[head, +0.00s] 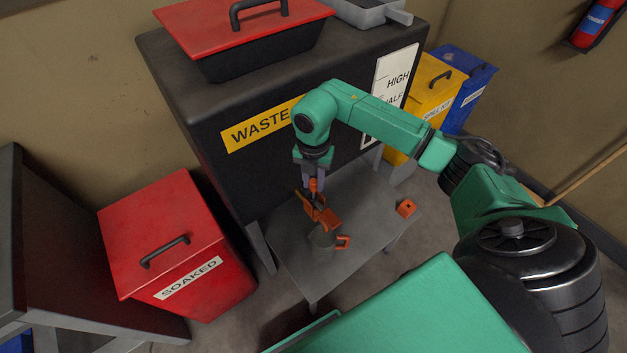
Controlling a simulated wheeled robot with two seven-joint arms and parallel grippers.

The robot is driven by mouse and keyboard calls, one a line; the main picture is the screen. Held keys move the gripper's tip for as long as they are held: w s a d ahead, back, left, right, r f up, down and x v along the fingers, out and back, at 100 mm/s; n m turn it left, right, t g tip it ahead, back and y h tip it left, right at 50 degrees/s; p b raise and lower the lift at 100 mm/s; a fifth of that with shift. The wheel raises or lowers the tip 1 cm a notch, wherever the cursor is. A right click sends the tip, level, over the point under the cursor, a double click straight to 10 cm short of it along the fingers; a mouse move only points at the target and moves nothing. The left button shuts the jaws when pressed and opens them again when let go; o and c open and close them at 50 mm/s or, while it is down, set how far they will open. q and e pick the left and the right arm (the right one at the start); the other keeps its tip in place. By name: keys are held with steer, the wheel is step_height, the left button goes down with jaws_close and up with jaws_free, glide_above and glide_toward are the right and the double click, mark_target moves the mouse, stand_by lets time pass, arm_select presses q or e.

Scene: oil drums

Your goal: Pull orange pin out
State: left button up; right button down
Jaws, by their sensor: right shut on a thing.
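My right gripper (313,183) points down over the small grey table, below the black tank. It is shut on the upright orange pin (314,187), whose top shows between the fingers. Right below are orange angled parts (328,218), and I cannot tell how far the pin still sits in them. They are above a grey can-like body (322,241) with an orange handle (344,243) at its right. My left gripper is out of view.
The black tank marked WASTE (255,165) stands close behind. A red SOAKED bin (150,225) stands left; yellow (433,85) and blue (468,80) bins stand behind.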

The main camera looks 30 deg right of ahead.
steer(key=shift+r+p, duration=1.85)
steer(key=shift+r, duration=0.9)
steer(key=shift+f, duration=0.1)
